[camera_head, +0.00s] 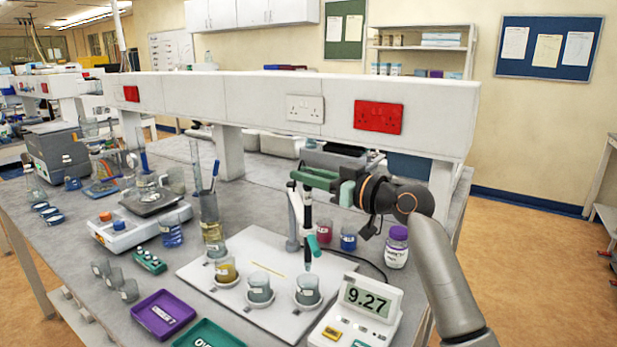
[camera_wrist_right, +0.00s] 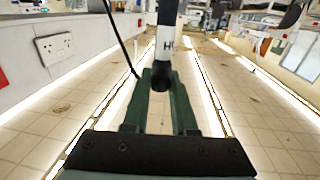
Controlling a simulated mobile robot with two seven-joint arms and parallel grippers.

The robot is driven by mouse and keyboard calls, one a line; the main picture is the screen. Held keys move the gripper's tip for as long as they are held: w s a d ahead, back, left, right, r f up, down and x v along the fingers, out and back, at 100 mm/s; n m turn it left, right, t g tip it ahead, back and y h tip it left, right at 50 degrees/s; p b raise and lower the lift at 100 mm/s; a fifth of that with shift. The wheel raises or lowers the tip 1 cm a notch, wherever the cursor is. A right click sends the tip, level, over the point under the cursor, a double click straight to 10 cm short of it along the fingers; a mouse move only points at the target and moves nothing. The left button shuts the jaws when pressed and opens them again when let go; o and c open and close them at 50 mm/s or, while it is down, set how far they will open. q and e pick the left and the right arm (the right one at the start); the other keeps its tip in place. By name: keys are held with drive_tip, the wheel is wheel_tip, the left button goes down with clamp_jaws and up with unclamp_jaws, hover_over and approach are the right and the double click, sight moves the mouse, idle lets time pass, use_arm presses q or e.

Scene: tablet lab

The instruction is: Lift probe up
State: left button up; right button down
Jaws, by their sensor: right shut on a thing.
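The probe (camera_head: 307,225) is a thin upright stick with a dark upper part and a white label, also close up in the right wrist view (camera_wrist_right: 166,45). My right gripper (camera_head: 312,178), with green fingers, is shut on its upper part. The probe's lower end points down at the right-hand beaker (camera_head: 308,291) on the white board. The tip appears at or just above the rim; I cannot tell exactly. A grey stand (camera_head: 294,215) rises just left of the probe. In the wrist view, the green fingers (camera_wrist_right: 161,85) surround the probe. My left gripper is not in view.
A meter (camera_head: 370,300) reading 9.27 stands to the right. Two more beakers (camera_head: 259,288) (camera_head: 225,270) sit on the white board (camera_head: 205,275). Red and blue beakers and a purple-capped jar (camera_head: 397,248) stand behind the meter. A white raised shelf (camera_head: 250,100) runs behind.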

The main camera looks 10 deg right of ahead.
drive_tip(key=c, duration=1)
unclamp_jaws()
drive_tip(key=shift+r, duration=0.4)
drive_tip(key=o, duration=0.3)
drive_tip(key=shift+f, duration=0.15)
drive_tip(key=b+v, duration=0.2)
drive_tip(key=v, duration=1)
drive_tip(key=shift+s+d+b, duration=0.2)
drive_tip(key=shift+b, duration=0.2)
drive_tip(key=shift+f, duration=0.1)
